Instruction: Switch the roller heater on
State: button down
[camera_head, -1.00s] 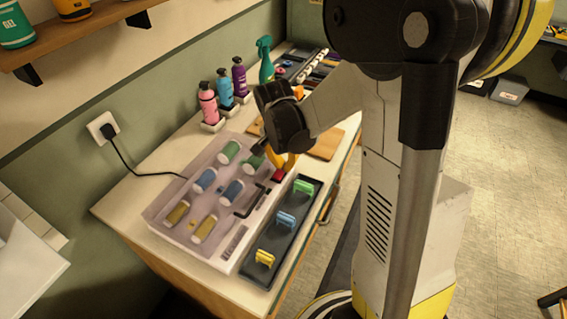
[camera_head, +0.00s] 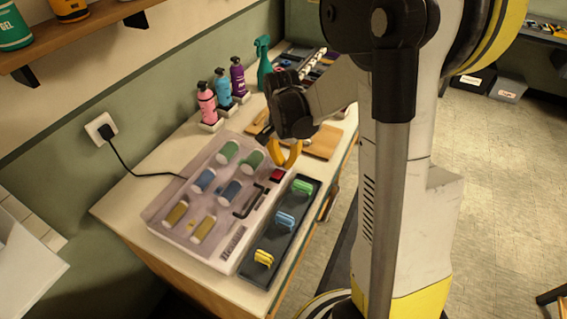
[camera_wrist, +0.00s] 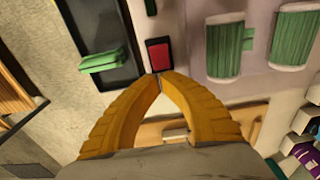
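The roller heater (camera_head: 172,230) is a pale box with green, blue and yellow rollers, plugged in by a black cable. Its red switch (camera_head: 277,176) sits at the far right corner; it also shows in the wrist view (camera_wrist: 159,54). I cannot tell which way the switch is set. My gripper (camera_head: 287,165) has yellow fingers and is near the switch. In the wrist view, my gripper's fingertips (camera_wrist: 161,75) meet with nothing between them, beside the switch's edge. Whether they touch the heater is unclear.
A dark tray (camera_head: 262,277) with green, blue and yellow clips lies along the heater's right side. A wooden board (camera_head: 322,143) lies behind the gripper. Pink, blue and purple bottles (camera_head: 206,103) and a green spray bottle (camera_head: 263,62) stand toward the wall.

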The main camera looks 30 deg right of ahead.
jog(key=shift+s+a+r, duration=0.1)
jog(key=shift+a, duration=0.05)
jog(key=shift+r, duration=0.1)
jog(key=shift+r+p, duration=0.3)
notch_tip(320, 180, up, 13)
jog(key=w+d+p, duration=0.1)
jog(key=d+p, duration=0.1)
jog(key=p, duration=0.3)
jog(key=shift+w+p, duration=0.2)
jog(key=shift+p, duration=0.15)
jog(key=s+a+r+n+t+b, duration=0.3)
jog(key=s+a+n+t, duration=0.3)
jog(key=s+a+n, duration=0.5)
jog(key=s+a, duration=0.2)
jog(key=s, duration=0.2)
jog(key=shift+a+r+t+y+b, duration=0.25)
jog(key=shift+r+t+y+b, duration=0.05)
jog(key=shift+r+t+b, duration=0.1)
